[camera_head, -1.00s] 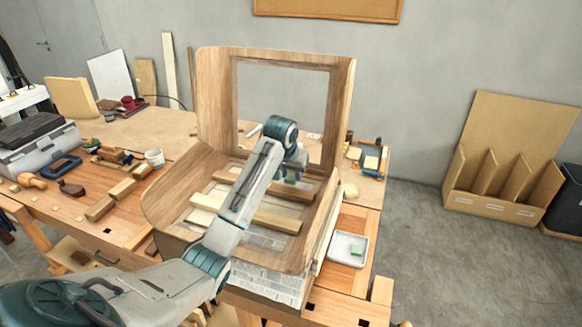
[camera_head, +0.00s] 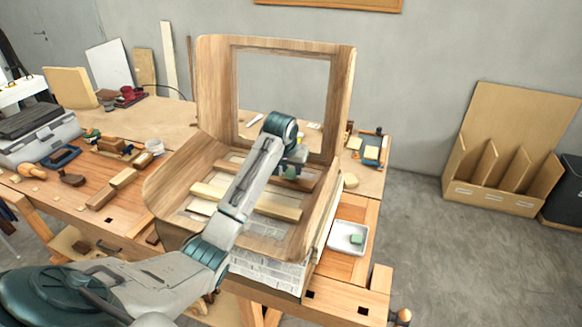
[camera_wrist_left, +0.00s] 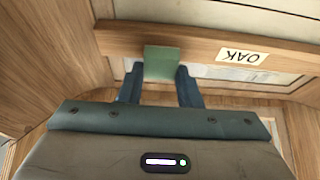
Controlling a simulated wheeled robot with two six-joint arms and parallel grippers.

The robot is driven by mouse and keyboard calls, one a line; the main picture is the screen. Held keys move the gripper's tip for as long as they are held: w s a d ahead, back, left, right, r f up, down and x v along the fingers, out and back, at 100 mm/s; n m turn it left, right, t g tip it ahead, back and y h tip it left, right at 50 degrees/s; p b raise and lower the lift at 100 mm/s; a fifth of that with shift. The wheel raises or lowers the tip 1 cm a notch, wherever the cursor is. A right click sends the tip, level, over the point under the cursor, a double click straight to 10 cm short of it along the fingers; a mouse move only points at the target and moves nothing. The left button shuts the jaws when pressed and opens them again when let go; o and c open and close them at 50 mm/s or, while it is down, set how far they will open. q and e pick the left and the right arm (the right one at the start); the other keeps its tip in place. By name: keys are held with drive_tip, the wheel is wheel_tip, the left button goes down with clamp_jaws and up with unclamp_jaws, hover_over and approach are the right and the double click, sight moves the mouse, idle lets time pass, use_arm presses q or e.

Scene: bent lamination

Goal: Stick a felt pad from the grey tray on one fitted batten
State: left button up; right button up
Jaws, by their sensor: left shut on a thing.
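My left gripper (camera_wrist_left: 160,84) is shut on a green felt pad (camera_wrist_left: 161,62), which stands up between its two fingertips. In the left wrist view the pad overlaps the face of a brown batten (camera_wrist_left: 200,50) with an "OAK" label (camera_wrist_left: 243,56); I cannot tell whether they touch. In the head view the left gripper (camera_head: 291,170) is inside the bent wooden shell, partly hidden by my wrist, at the darker batten (camera_head: 309,180). A paler batten (camera_head: 277,208) lies nearer. The grey tray (camera_head: 338,247) stands right of the shell with another green pad (camera_head: 355,239) in it.
The shell's tall back panel (camera_head: 215,90) with a large opening rises behind my gripper, and its side walls flank it closely. Wood blocks (camera_head: 103,197), a grey toolbox (camera_head: 40,135) and hand tools lie on the bench at left. Clear floor (camera_head: 430,260) lies to the right.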

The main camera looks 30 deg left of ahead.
use_arm(q)
drive_tip(key=shift+f, duration=0.8)
idle(1.3)
drive_tip(key=o, duration=0.9)
drive_tip(key=shift+c, duration=0.2)
drive_tip(key=shift+r, duration=3.5)
